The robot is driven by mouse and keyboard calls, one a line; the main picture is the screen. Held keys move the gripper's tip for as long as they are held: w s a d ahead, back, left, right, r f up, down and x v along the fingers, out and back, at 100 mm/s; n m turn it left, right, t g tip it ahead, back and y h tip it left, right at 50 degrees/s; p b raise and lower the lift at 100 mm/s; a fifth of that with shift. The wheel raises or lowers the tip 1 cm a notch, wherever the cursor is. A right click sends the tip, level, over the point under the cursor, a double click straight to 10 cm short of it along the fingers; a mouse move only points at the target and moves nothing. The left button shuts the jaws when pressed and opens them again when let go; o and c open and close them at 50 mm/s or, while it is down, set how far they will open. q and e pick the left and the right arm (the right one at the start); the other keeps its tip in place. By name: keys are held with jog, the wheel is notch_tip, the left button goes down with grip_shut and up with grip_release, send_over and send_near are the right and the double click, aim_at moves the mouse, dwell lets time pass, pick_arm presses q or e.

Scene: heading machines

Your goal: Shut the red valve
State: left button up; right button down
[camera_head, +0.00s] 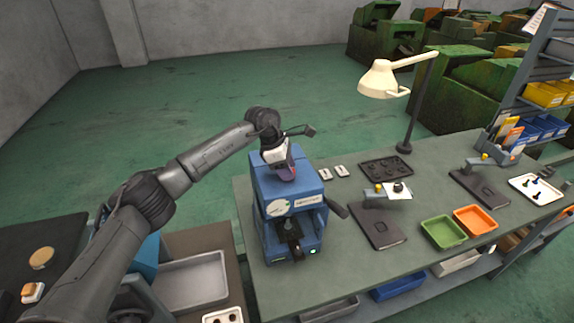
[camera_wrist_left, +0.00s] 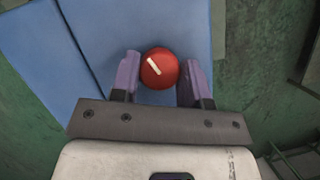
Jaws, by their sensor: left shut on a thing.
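The red valve (camera_wrist_left: 160,69) is a round red knob with a white bar mark, seen in the left wrist view on top of the blue machine (camera_wrist_left: 100,35). The white mark runs diagonally, from upper left to lower right. My left gripper (camera_wrist_left: 160,75) has its two purple fingers on either side of the knob and is shut on it. In the head view, my left gripper (camera_head: 287,172) reaches down onto the top of the blue machine (camera_head: 293,207) and hides most of the valve. My right gripper is not in view.
The green workbench (camera_head: 335,270) holds a desk lamp (camera_head: 383,80), a dark tray (camera_head: 386,168), a green bin (camera_head: 443,232) and an orange bin (camera_head: 475,220). A black lever (camera_head: 337,208) sticks out right of the machine. Open floor lies behind the bench.

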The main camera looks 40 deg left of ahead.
pick_arm(q)
jog(key=m+g, duration=0.1)
jog(key=m, duration=0.2)
jog(key=shift+m+h+p, duration=0.3)
jog(key=shift+m, duration=0.1)
jog(key=shift+r+m+g, duration=0.1)
jog(key=shift+m+g, duration=0.2)
jog(key=o, duration=0.9)
jog(key=shift+b+v, duration=0.35)
jog(key=shift+v, duration=6.5)
jog(key=shift+w, duration=0.15)
